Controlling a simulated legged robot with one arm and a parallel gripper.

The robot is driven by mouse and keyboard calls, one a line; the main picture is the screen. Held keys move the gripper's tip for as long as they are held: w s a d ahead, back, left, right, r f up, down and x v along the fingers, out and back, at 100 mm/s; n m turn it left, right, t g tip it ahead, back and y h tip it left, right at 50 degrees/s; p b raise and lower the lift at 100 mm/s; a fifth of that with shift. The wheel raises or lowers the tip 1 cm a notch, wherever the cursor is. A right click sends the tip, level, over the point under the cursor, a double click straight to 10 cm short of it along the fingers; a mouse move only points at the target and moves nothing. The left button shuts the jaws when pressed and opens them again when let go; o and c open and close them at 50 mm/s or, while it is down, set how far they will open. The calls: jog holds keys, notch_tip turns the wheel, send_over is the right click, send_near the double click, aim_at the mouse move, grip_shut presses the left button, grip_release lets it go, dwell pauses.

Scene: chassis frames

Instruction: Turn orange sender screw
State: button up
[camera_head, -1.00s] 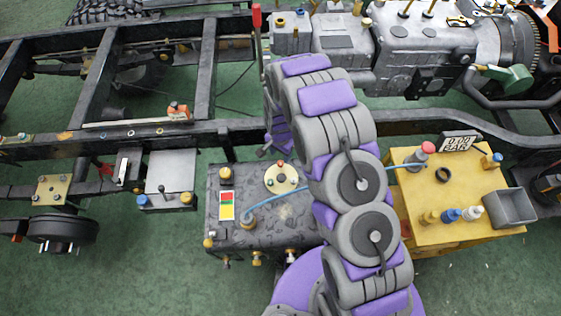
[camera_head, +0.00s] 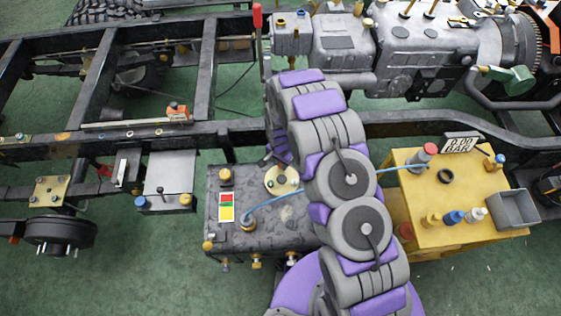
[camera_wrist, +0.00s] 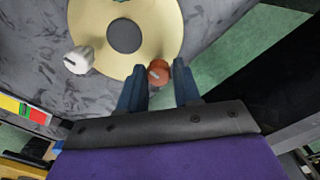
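The orange sender screw (camera_wrist: 158,72) is a small reddish-orange knob at the rim of the round cream sender plate (camera_wrist: 97,20) in the wrist view. My gripper (camera_wrist: 160,67) is open, with its two blue-grey fingers on either side of the screw. The left finger is close to the screw, and a gap shows on the right; contact cannot be told. A white screw (camera_wrist: 78,60) sits at the plate's left edge. The plate also shows in the head view (camera_head: 275,188) on the dark tank (camera_head: 270,232); my gripper covers its far edge there, hiding the orange screw.
A chassis rail (camera_head: 235,130) runs just behind the tank. A blue hose (camera_head: 275,201) rises from the tank and passes behind my arm. A yellow box (camera_head: 435,205) with several fittings stands to the right. A grey battery-like box (camera_head: 170,172) is to the left.

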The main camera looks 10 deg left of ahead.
grip_shut()
jog(key=shift+r, duration=0.1)
jog(key=n+p, duration=0.2)
jog(key=n, duration=0.1)
jog(key=shift+w+r+n, duration=0.1)
jog(key=shift+n, duration=0.3)
jog(key=n+p, duration=0.1)
jog(key=n, duration=0.2)
jog(key=shift+n+p, duration=0.3)
jog(key=shift+p, duration=0.05)
jog(key=n, duration=1.1)
jog(key=shift+w, duration=0.1)
jog(key=shift+n+b, duration=0.3)
jog(key=shift+n, duration=0.1)
